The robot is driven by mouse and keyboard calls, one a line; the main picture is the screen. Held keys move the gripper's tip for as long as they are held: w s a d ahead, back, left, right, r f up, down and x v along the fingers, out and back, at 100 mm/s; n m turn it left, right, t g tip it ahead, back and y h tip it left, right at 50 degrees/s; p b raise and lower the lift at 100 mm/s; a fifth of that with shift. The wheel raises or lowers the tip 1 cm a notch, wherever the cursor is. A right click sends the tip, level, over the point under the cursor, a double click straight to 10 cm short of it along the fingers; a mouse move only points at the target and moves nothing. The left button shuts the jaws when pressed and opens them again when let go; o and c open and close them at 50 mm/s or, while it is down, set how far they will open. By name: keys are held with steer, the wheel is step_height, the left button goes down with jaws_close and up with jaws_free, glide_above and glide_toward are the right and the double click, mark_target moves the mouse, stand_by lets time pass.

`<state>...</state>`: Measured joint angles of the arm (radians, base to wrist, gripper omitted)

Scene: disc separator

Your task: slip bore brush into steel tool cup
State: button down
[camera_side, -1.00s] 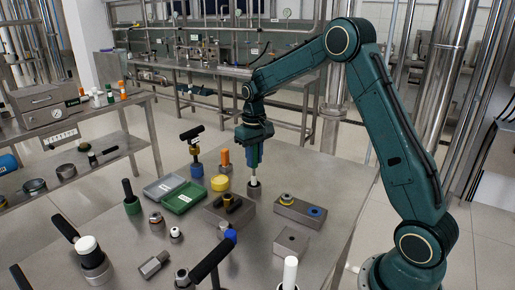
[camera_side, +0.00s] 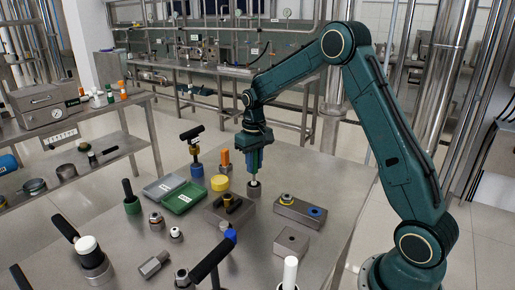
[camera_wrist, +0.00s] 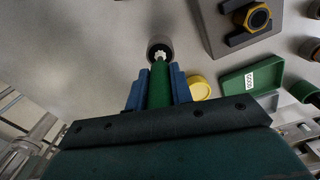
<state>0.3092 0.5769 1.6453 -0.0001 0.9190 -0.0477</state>
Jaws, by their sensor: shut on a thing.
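My gripper (camera_side: 256,160) is shut on the bore brush (camera_wrist: 159,85), pointing down; in the wrist view its blue fingers (camera_wrist: 158,88) clasp both sides of the brush's green handle. The brush's pale lower end (camera_side: 254,176) shows below the fingers in the side view. The steel tool cup (camera_side: 253,190) stands upright directly beneath on the table. In the wrist view the pale tip overlaps the dark mouth of the cup (camera_wrist: 151,44). The tip is at the cup's mouth; how far inside it reaches I cannot tell.
A grey block with a yellow ring and a blue spot (camera_side: 300,210) stands right of the cup. A dark fixture block (camera_side: 222,211) is close on the left, with a yellow disc (camera_side: 220,183) behind it. An open green box (camera_side: 184,199) lies farther left. Bare table lies behind right.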

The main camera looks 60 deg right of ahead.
steer(key=c, duration=1.1)
jaws_free()
steer(key=shift+f, duration=0.1)
steer(key=shift+c, duration=0.2)
step_height(320, 180, up, 14)
steer(key=shift+f, duration=0.1)
step_height(320, 180, up, 4)
steer(key=shift+r, duration=0.1)
